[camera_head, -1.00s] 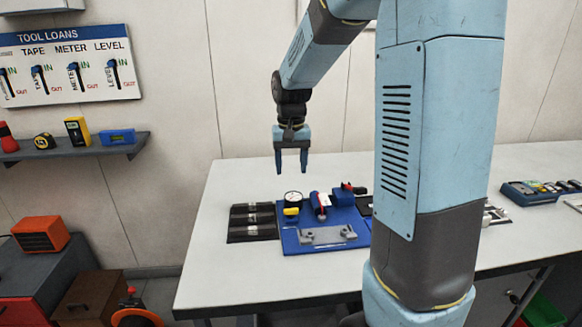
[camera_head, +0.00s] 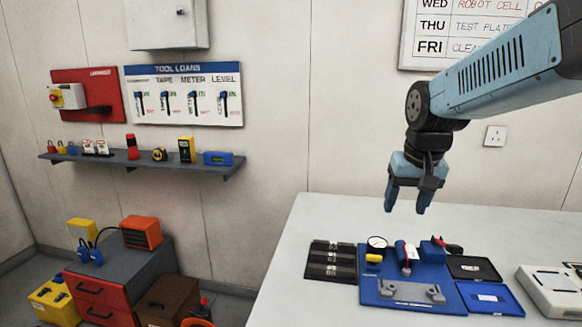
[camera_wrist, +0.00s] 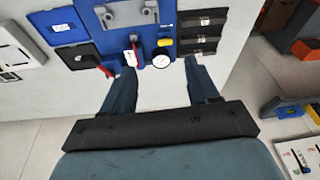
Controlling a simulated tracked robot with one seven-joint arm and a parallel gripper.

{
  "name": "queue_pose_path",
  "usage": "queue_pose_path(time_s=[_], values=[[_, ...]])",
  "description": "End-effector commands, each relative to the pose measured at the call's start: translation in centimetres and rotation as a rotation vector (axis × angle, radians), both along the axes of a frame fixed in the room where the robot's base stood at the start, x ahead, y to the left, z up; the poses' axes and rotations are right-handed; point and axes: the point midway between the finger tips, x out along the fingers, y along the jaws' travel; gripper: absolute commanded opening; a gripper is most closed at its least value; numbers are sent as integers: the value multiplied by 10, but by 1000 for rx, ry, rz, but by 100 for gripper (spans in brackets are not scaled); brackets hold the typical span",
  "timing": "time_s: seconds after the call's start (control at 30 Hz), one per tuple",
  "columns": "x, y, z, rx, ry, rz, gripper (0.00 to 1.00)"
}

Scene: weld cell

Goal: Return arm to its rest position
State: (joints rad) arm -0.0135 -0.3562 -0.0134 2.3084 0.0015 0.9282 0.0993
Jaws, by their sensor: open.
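My gripper (camera_head: 407,208) is open and empty in the head view, its fingers pointing down above the back of the white workbench (camera_head: 330,218). My arm comes in from the right edge, bent at the elbow. In the wrist view my gripper (camera_wrist: 160,80) shows two fingers apart with nothing between them. A blue fixture board (camera_head: 385,297) with a dial gauge (camera_head: 377,242) lies on the bench below and in front of the gripper. The gauge (camera_wrist: 162,61) shows close to the fingertips in the wrist view, with no visible contact.
Dark strips (camera_head: 331,262) lie left of the board, and a black tray (camera_head: 473,268), a blue tray (camera_head: 490,298) and a white box (camera_head: 550,290) lie right of it. A wall shelf (camera_head: 140,161) holds tools at left. The air around the gripper is clear.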

Motion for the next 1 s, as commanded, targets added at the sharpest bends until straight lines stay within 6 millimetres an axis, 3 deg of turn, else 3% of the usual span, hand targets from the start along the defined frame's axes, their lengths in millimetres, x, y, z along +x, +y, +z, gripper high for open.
queue_pose_path(time_s=[0.2,0.5,0.7,1.0], values=[[-46,0,14,-12,-89,34,60],[-97,0,19,-34,-195,77,60],[-113,0,18,-41,-228,89,60],[-115,0,18,-43,-231,92,60]])
